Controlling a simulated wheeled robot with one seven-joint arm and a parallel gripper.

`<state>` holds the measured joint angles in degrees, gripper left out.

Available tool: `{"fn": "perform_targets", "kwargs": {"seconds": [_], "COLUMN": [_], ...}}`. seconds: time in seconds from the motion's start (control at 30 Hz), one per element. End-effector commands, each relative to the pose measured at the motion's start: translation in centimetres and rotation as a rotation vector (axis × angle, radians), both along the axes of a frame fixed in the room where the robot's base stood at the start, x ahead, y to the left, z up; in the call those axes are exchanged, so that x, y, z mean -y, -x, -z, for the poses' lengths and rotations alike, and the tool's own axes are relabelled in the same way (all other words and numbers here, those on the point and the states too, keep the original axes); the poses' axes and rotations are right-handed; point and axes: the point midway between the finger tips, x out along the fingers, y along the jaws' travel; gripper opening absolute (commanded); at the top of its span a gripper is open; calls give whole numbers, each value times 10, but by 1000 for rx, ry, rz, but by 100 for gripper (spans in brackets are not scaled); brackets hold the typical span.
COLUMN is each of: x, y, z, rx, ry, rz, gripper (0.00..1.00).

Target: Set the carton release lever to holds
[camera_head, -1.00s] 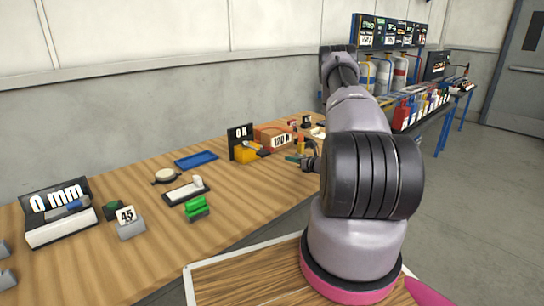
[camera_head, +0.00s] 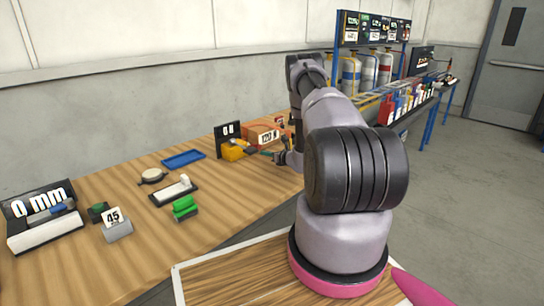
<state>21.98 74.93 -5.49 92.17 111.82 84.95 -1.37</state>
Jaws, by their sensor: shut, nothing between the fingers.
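I cannot tell which part in view is the carton release lever; no label for it is readable. My gripper (camera_head: 281,157) is small and dark in the head view, at the far right part of the wooden bench (camera_head: 110,235). It is shut and looks empty. It is close to the orange box (camera_head: 261,135) and right of the yellow device (camera_head: 235,150), which has a dark sign (camera_head: 227,131) behind it. Whether it touches anything there is too small to tell. My arm hides part of the bench's far end.
On the bench are a 0 mm gauge (camera_head: 42,215), a 45 block (camera_head: 116,226), a green block (camera_head: 184,208), a black tray (camera_head: 172,193) and a blue tray (camera_head: 183,160). A rack with cylinders (camera_head: 367,72) stands behind my arm. Floor at right is clear.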

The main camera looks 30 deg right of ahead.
Motion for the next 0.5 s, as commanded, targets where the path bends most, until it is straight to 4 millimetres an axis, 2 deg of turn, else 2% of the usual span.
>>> {"fn": "perform_targets", "kwargs": {"seconds": [0.17,0.5], "x": [-4,-4], "y": [-11,-12], "z": [3,3], "rx": [0,-1], "ry": [1,1], "rz": [0,1], "gripper": [0,0]}}
